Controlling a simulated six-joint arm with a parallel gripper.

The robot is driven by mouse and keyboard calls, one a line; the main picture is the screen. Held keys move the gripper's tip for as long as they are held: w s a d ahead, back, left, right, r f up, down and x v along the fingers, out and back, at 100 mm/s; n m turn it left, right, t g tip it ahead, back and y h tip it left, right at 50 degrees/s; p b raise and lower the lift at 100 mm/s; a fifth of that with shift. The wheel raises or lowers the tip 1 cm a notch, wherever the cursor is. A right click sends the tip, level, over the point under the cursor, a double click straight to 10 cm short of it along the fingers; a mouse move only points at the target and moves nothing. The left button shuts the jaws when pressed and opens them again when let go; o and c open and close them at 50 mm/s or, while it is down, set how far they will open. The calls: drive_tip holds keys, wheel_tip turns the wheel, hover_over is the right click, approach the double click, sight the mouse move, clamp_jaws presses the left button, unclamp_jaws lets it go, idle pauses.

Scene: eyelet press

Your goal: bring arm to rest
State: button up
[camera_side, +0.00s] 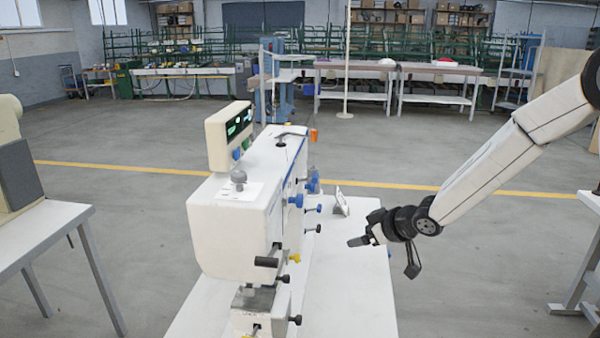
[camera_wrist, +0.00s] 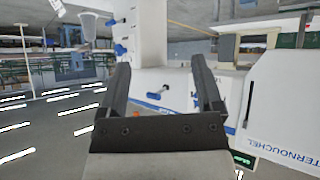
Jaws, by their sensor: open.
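My gripper (camera_side: 383,256) is open and empty. In the side view it hangs in the air at the right edge of the white table (camera_side: 345,285), to the right of the eyelet press. The white eyelet press (camera_side: 228,230) stands on that table, with a display box on top and blue and black knobs on its side. In the wrist view my gripper (camera_wrist: 163,85) shows two dark fingers spread apart, with nothing between them. The press body (camera_wrist: 150,90) with blue knobs lies beyond the fingers in that tilted view.
A second table (camera_side: 45,235) with a beige machine (camera_side: 12,160) stands at the left. Part of another table (camera_side: 590,204) shows at the right edge. A small light-coloured object (camera_side: 341,202) sits on the white table behind my gripper. Open grey floor lies behind the press.

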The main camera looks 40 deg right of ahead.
drive_tip(key=s+a+f+m+g, duration=0.1)
drive_tip(key=s+f+g, duration=0.1)
drive_tip(key=s, duration=0.6)
drive_tip(key=s+a+f+m+g, duration=0.1)
drive_tip(key=s+a+f+g, duration=0.1)
drive_tip(key=s+g, duration=0.3)
drive_tip(key=s, duration=0.4)
drive_tip(key=shift+f+g+h, duration=0.2)
drive_tip(key=shift+g+h, duration=0.1)
drive_tip(key=shift+h, duration=0.1)
